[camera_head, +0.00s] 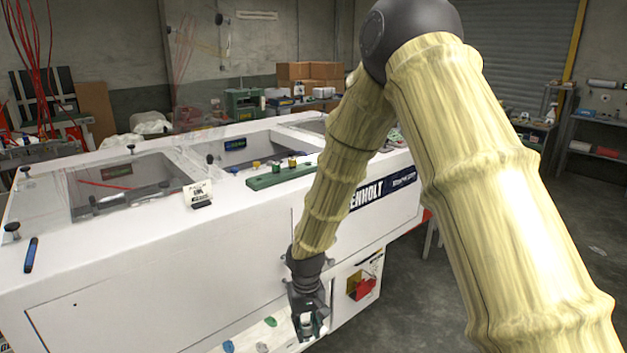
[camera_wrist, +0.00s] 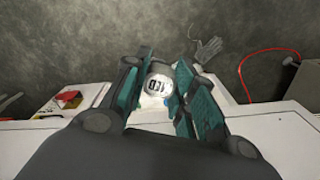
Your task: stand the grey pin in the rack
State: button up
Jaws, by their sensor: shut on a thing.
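My gripper (camera_head: 308,328) points down at the low ledge along the front of the white machine. In the wrist view its teal-padded fingers (camera_wrist: 163,95) are shut around the grey pin (camera_wrist: 158,86), whose round pale top carries dark lettering. The fingers hide its sides, and I cannot tell whether its lower end touches the ledge. The rack, a long green bar (camera_head: 266,181), lies on the machine's top, left of my forearm. Small upright pins with yellowish and dark tops stand along it; my arm may hide its right end.
A blue piece (camera_head: 228,346), a green piece (camera_head: 270,321) and a grey piece (camera_head: 262,347) lie on the low ledge left of my gripper. A red switch (camera_head: 361,286) sticks out to the right. A small sign (camera_head: 198,192) stands left of the rack.

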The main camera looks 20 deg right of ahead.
aim_at(308, 169)
jog(key=z, duration=1.3)
jog(key=i, duration=1.1)
jog(key=u, duration=0.45)
